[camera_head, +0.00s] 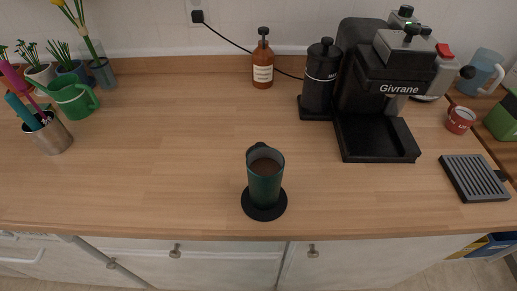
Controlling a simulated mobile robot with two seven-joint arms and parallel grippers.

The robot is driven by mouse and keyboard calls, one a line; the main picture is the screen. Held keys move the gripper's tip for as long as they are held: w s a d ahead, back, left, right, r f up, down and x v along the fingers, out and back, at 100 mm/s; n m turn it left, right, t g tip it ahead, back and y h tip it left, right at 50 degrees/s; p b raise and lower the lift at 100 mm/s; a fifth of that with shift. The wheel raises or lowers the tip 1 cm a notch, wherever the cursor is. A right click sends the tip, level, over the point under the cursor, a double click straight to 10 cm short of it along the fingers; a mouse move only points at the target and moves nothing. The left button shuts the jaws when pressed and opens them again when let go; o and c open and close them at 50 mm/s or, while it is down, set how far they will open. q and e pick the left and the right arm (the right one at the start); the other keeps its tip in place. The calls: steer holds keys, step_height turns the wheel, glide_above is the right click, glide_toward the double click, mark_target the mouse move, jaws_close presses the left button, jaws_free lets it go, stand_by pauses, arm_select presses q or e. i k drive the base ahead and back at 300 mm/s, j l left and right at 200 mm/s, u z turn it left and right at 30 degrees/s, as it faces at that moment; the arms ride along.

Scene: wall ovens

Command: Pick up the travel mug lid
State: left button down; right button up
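A dark green travel mug (265,183) stands upright near the front edge of the wooden counter, in the middle. Its top is open and shows brown inside. A black round disc (264,213) lies flat at the mug's base, with the mug standing on or against it. A small dark piece (256,147) shows behind the mug's rim, mostly hidden by it. I cannot tell which of these dark pieces is the lid. Neither of my grippers is in view.
A black coffee machine (384,90) and a black grinder (321,75) stand at the back right. A brown soap bottle (263,62) stands by the wall. A grey drip tray (474,178) lies at right. Plants and cups (74,100) crowd the left. Counter around the mug is clear.

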mark_target(257, 144)
steer(key=j, duration=0.65)
steer(key=k+j+z, duration=0.1)
steer(key=j, duration=0.55)
steer(key=k+j, duration=0.1)
steer(key=j, duration=0.55)
